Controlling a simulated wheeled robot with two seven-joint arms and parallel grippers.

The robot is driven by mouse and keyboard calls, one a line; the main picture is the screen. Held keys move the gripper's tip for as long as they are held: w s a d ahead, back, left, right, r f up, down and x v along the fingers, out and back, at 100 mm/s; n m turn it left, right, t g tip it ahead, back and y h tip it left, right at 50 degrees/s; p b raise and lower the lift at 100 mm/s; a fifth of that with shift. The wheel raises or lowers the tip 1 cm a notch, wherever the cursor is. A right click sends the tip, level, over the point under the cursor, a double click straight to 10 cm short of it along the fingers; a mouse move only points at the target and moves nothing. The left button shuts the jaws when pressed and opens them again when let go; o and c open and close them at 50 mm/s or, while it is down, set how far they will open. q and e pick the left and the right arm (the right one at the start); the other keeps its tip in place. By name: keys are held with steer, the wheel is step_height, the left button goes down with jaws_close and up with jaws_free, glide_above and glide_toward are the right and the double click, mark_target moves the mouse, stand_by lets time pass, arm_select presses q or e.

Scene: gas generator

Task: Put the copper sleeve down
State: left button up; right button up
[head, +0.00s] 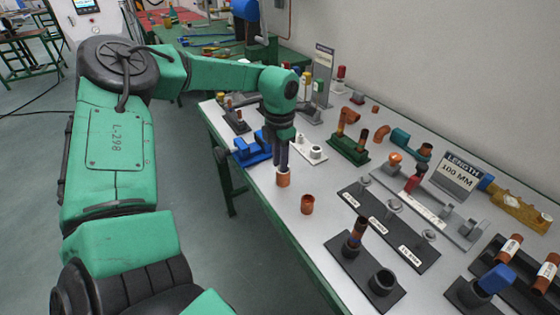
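My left gripper (283,163) points straight down over the near left part of the table. Its fingers are close together at the top of a copper sleeve (283,180), an upright short orange-brown tube. The sleeve is at the fingertips, near the table's left edge; I cannot tell whether its bottom touches the table. A second copper sleeve (307,205) stands upright and apart on the bare table, just to the right and nearer. My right gripper is not in view.
The grey table (290,232) is bare around the two sleeves. A blue vise (252,150) is close on the left. Black plates with pegs (383,282) and a green stand with copper fittings (347,150) are to the right. A "LENGTH 100 MM" sign (458,177) stands farther right.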

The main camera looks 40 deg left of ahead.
arm_select(q)
steer(key=shift+r, duration=0.1)
steer(key=shift+r, duration=0.3)
step_height(320, 180, up, 12)
steer(key=shift+f, duration=0.2)
steer(key=shift+f, duration=0.1)
